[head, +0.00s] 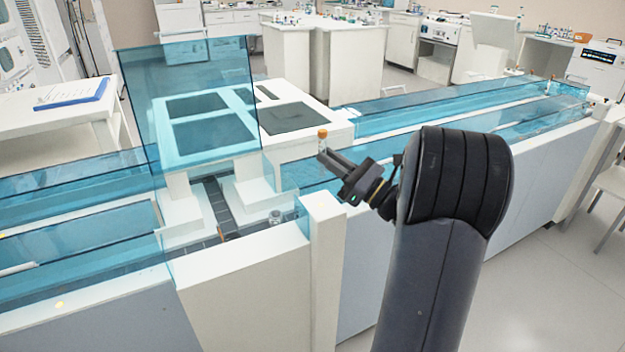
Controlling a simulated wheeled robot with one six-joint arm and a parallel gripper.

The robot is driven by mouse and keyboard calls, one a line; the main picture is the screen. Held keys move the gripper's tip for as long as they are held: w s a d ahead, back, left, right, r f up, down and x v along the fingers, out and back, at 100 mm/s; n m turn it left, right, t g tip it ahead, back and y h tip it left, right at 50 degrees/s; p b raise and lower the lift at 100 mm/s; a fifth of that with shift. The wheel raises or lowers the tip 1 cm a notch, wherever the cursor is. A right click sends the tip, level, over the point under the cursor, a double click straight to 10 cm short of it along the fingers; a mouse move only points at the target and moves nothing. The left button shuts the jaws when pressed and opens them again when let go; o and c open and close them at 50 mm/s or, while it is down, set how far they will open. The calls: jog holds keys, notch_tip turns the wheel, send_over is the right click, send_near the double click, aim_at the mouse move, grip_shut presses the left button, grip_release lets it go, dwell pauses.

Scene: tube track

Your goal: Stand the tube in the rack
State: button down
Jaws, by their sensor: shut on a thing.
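A small tube (322,141) with an orange cap stands roughly upright at the tip of my gripper (329,158). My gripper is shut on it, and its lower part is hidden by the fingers. The gripper reaches left from my dark arm, above the blue-covered track and right of the machine's opening. A small clear round holder (275,217) sits down in the opening, left of and below the gripper. I cannot tell whether it is the rack; no other rack shows plainly.
A white post (323,215) rises at the opening's right front corner. Blue covers (440,125) run along the track on both sides. A white table with a clipboard (72,95) stands at left.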

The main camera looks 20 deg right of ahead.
aim_at(322, 176)
jog(key=shift+f+b, duration=2.5)
jog(key=shift+f, duration=0.5)
jog(key=shift+f, duration=0.45)
